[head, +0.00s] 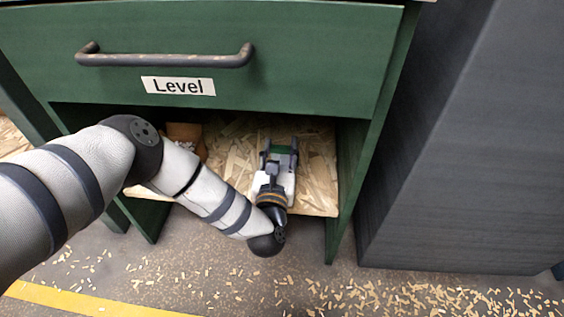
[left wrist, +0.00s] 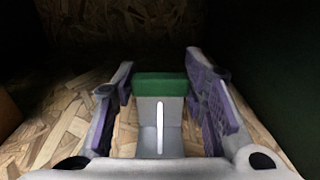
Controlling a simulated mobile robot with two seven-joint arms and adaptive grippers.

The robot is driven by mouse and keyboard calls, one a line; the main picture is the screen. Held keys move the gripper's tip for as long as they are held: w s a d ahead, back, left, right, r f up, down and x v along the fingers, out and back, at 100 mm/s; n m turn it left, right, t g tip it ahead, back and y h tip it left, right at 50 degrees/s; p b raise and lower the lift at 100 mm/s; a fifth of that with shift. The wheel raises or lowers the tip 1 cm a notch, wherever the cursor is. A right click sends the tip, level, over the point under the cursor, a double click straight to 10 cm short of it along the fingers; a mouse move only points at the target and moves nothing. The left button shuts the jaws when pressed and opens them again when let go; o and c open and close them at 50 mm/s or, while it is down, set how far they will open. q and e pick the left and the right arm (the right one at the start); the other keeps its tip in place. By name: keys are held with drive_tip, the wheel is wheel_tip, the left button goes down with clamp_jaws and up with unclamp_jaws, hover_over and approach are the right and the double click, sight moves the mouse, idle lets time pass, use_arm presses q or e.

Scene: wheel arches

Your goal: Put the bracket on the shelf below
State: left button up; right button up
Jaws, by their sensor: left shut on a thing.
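The bracket (left wrist: 160,112), grey with a green end and a long slot, is between the fingers of my left gripper (left wrist: 162,100) in the left wrist view. The left gripper is shut on it. In the head view, my left arm reaches into the open space under the drawer, and the gripper (head: 279,157) is over the right part of the lower shelf (head: 318,175). The green end of the bracket (head: 279,149) shows between the fingertips. I cannot tell whether the bracket touches the shelf. My right gripper is not in view.
The green drawer (head: 320,55) labelled "Level" is shut above the opening. A brown box (head: 186,131) with white contents stands on the shelf's left, partly behind my arm. The cabinet's green side panel (head: 352,150) bounds the right. Wood chips (head: 390,297) lie on the floor.

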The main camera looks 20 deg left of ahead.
use_arm(q)
wheel_tip(320, 180, down, 2)
drive_tip(key=shift+f+b, duration=0.25)
drive_tip(key=shift+b, duration=0.25)
drive_tip(key=shift+r, duration=0.25)
drive_tip(key=shift+f, duration=0.2)
drive_tip(key=o, duration=1.2)
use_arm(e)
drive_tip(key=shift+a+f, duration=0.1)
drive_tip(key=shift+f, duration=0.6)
